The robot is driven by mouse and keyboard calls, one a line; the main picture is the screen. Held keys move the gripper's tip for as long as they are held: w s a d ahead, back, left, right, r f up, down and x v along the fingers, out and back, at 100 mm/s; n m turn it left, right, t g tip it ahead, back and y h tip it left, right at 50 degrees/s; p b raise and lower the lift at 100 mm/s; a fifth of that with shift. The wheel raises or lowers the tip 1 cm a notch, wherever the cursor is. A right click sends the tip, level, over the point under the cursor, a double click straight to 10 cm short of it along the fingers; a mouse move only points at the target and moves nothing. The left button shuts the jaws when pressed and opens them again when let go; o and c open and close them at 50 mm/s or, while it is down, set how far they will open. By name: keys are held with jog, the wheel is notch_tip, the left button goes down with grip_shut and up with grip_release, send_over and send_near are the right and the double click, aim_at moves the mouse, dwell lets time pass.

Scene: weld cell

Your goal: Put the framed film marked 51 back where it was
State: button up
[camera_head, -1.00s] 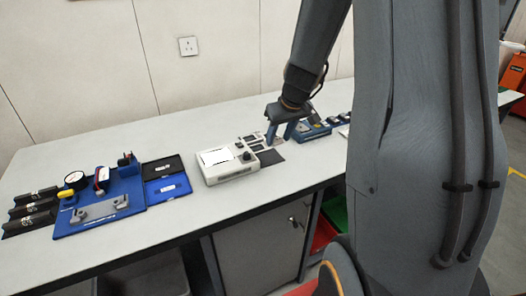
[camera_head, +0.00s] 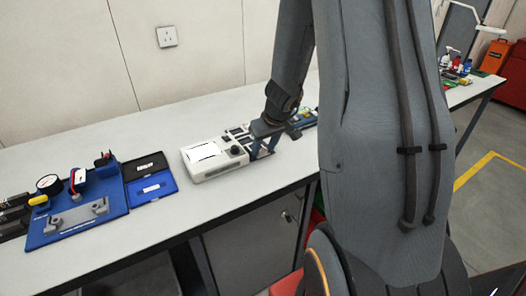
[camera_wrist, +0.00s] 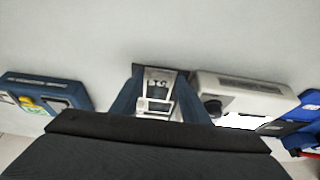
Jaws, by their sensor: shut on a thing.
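The framed film marked with what looks like 51 (camera_wrist: 158,84) is a pale frame between my two blue fingers in the wrist view; the digits appear upside down. My gripper (camera_wrist: 157,105) is shut on it. In the head view my gripper (camera_head: 263,152) points down at the bench, just right of the white light box, and the held film cannot be made out there. Other small dark framed films (camera_head: 238,131) lie behind my gripper, partly hidden by it. A dark patch shows behind the held film in the wrist view; whether the film touches it I cannot tell.
The white light box (camera_head: 212,160) with a knob stands close left of my gripper. Left of it are a blue and black tray (camera_head: 152,187) and a blue gauge fixture (camera_head: 105,212). A blue holder (camera_wrist: 45,92) is on the other side. The bench (camera_head: 115,140) is clear behind.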

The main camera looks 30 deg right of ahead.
jog(key=shift+f, duration=0.2)
jog(key=o, duration=1)
jog(key=shift+r, duration=0.1)
jog(key=shift+r, duration=0.35)
jog(key=p+v, duration=0.2)
jog(key=v, duration=0.8)
jog(key=s+a+g, duration=0.1)
jog(key=s+a, duration=0.4)
jog(key=s+a+g, duration=0.1)
jog(key=s+a, duration=0.4)
jog(key=s+a+f+g, duration=0.1)
jog(key=s+a, duration=0.4)
jog(key=a, duration=0.1)
jog(key=shift+s+a, duration=0.1)
jog(key=shift+a, duration=0.05)
